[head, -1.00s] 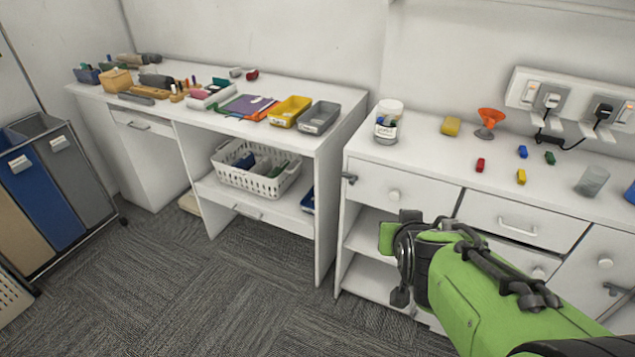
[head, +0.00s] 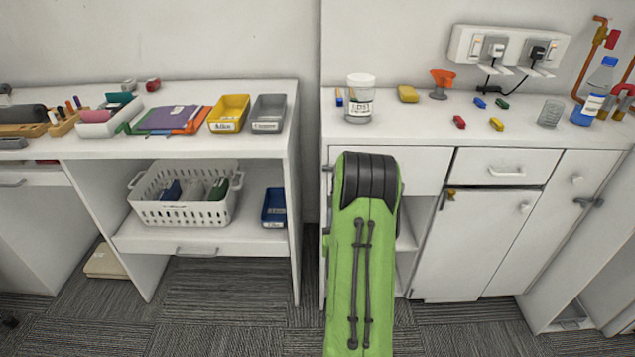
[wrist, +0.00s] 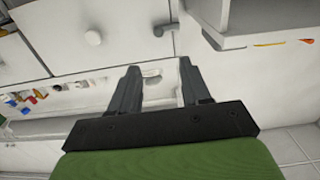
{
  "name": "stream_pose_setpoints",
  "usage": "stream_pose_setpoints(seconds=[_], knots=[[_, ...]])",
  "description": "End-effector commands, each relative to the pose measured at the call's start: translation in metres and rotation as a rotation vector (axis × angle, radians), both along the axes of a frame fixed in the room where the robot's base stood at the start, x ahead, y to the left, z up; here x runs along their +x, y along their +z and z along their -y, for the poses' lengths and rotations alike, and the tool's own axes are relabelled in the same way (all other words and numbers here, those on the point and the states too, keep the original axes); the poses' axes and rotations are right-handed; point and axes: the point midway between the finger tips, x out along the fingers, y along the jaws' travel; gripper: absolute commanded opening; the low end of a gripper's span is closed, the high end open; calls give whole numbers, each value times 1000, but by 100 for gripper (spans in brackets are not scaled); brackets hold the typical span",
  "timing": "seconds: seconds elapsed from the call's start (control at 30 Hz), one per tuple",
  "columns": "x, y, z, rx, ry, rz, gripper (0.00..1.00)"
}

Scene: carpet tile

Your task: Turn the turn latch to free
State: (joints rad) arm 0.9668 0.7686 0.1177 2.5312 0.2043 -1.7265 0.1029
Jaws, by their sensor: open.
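A small grey turn latch (wrist: 165,29) shows in the wrist view, at the edge of a white drawer front with a round knob (wrist: 93,37). Its arm looks roughly level across the picture. My gripper (wrist: 160,70) is open and empty, its two dark fingers apart, below the latch in this picture and not touching it. In the head view my green arm covers much of that drawer front, and I cannot make out the latch or the gripper there. Other latch-like fittings are a brass one (head: 450,194) on the middle door and a dark one (head: 588,203) at the right.
The countertop holds a white-lidded jar (head: 360,100), an orange funnel (head: 440,84), small coloured blocks and a clear cup (head: 549,113). A desk with a white basket (head: 185,196) stands left, across a narrow gap. The carpet (head: 215,310) in front of the desk is clear.

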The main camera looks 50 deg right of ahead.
Motion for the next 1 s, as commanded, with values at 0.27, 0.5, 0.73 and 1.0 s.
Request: stream_pose_setpoints(seconds=[0.27,0.5,0.73,1.0], knots=[[40,2,41,-5,6,-3,47],[70,8,76,-3,5,-5,47],[96,4,108,-3,1,0,47],[103,2,116,0,1,0,47]])
